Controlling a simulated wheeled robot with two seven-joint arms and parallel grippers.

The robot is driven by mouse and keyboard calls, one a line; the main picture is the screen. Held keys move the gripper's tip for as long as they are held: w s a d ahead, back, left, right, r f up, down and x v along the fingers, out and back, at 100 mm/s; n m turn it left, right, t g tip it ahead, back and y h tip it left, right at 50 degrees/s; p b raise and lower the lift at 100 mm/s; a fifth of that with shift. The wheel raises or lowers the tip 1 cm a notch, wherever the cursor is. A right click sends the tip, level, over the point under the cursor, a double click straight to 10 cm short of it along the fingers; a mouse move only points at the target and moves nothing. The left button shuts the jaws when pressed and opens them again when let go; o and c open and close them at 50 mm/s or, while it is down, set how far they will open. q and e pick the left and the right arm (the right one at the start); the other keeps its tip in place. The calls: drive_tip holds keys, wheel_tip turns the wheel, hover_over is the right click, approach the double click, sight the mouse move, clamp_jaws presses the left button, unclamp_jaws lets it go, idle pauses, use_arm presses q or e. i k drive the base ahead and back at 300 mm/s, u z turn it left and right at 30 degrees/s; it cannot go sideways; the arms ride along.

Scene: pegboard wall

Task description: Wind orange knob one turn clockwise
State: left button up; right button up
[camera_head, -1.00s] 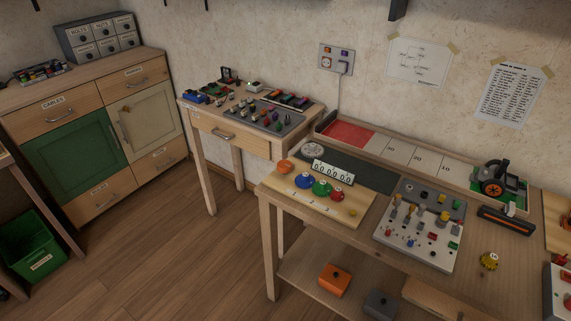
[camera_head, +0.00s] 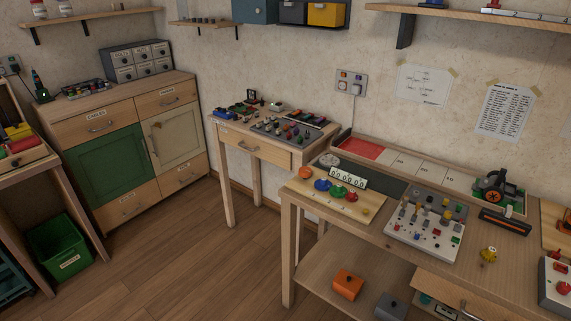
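The orange knob (camera_head: 305,173) sits at the left end of a light wooden board (camera_head: 366,210) on the workbench at the right. Blue (camera_head: 322,185), green (camera_head: 338,192) and red (camera_head: 352,197) knobs stand in a row beside it. A white counter strip (camera_head: 348,178) with several digits, too small to read, stands behind them. Neither of my grippers is in view, and nothing touches the orange knob.
A panel of switches (camera_head: 425,240) lies right of the board. An orange box (camera_head: 347,284) and a grey box (camera_head: 391,305) are on the lower shelf. A smaller table (camera_head: 255,150) stands further back. The wooden floor (camera_head: 200,270) in front is clear.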

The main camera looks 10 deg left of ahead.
sight(305, 172)
drive_tip(key=u, duration=0.05)
drive_tip(key=i, duration=1)
drive_tip(key=z, duration=0.45)
